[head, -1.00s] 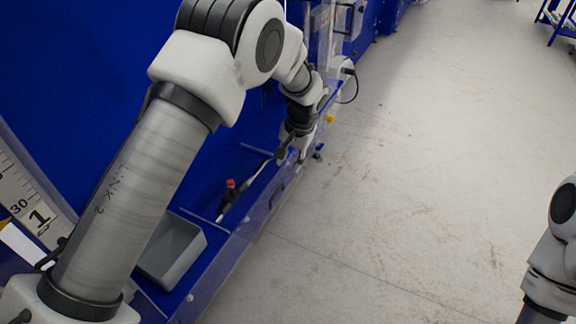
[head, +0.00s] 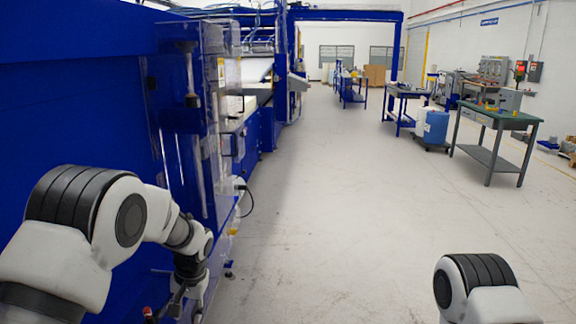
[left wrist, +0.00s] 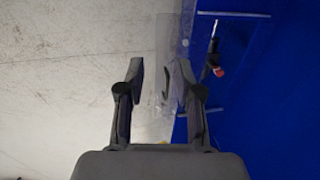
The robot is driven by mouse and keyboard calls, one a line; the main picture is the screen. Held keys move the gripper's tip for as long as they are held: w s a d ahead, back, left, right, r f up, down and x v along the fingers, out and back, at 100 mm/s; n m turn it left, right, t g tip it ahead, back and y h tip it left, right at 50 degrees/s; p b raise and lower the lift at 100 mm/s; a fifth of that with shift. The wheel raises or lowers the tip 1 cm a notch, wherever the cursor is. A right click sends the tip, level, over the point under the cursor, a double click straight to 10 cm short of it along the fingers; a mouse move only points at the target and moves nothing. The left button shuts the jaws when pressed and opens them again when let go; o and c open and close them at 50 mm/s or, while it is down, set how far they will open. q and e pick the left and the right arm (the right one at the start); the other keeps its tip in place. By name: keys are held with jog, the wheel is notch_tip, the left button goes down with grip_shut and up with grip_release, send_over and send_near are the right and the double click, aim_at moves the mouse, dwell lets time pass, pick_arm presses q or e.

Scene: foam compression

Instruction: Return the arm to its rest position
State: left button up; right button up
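My left arm comes in from the left in the head view, bent at the elbow, with its wrist hanging down beside the blue machine (head: 80,110). My left gripper (head: 186,302) is low in that view, partly cut by the bottom edge. In the left wrist view the left gripper (left wrist: 160,76) has its two dark fingers apart with nothing between them. It hangs over the edge between the pale floor and the machine's blue surface (left wrist: 270,90). Of my right arm, only a rounded white and black joint shows at the lower right; its gripper is out of view.
A thin tool with a red part (left wrist: 215,60) lies on the blue surface, right of the left fingers. A clear panel (head: 212,120) stands upright on the machine. A green-topped table (head: 498,116) and a blue barrel (head: 436,128) stand farther off. The middle floor is open.

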pick_arm(q)
jog(key=s+a+f+g+h, duration=0.15)
jog(key=s+f+g, duration=0.35)
jog(key=s+f, duration=1.4)
jog(key=s+f+n+t, duration=0.1)
jog(key=s+t, duration=0.3)
jog(key=s, duration=1.3)
jog(key=shift+s+a+f+t+h, duration=0.2)
jog(key=shift+s+f+t+h, duration=0.15)
jog(key=shift+f, duration=0.3)
jog(key=shift+s, duration=0.1)
